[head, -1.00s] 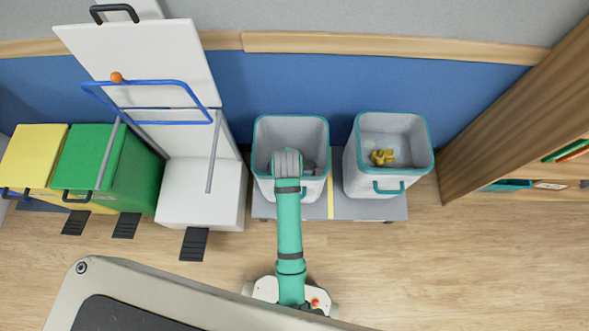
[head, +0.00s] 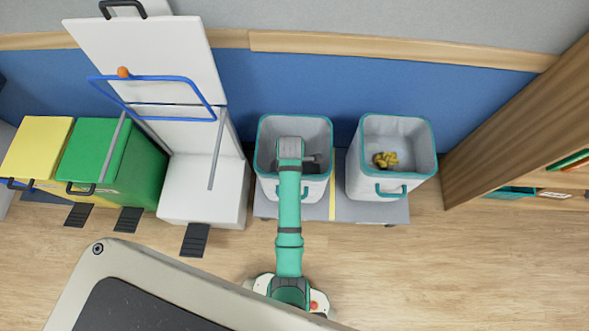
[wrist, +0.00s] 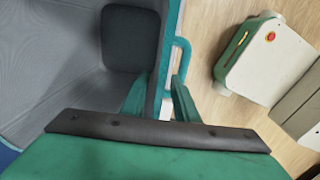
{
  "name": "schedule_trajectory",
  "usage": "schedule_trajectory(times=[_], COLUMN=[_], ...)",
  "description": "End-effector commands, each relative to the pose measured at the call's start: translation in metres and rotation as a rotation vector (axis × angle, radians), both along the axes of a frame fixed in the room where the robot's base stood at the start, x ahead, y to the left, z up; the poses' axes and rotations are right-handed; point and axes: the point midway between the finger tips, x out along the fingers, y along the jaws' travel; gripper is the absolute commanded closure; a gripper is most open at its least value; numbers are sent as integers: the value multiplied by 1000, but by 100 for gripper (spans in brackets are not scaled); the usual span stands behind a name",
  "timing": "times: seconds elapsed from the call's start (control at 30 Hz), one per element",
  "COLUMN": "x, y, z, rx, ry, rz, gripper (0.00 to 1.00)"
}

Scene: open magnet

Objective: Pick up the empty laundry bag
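The empty laundry bag (head: 262,140) is the left one of two grey bags with teal rims. Its inside, with a dark grey square bottom, shows in the wrist view (wrist: 130,40). A teal handle (wrist: 186,55) sticks out from its side wall. My gripper (wrist: 160,77) is open, one finger on the inner side of the bag's rim and the other on the outer, handle side. I cannot tell whether the outer finger is inside the handle loop.
The right bag (head: 412,178) holds a yellow item (head: 385,160). Both stand on a low grey platform (head: 345,209). A white bin (head: 190,195) with raised lid and a green bin (head: 100,155) stand left. A wooden shelf (head: 520,110) is right. Floor on the right is clear.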

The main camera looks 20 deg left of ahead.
Motion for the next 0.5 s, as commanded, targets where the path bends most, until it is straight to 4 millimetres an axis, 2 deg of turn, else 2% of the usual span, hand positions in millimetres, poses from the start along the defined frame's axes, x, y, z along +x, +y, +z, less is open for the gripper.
schedule_trajectory(times=[0.3, 0.5], x=[3, 3], y=[-2, -3], z=[-41, -49], rx=[0, 0], ry=[1, 0], rz=[-1, -1], gripper=[73, 73])
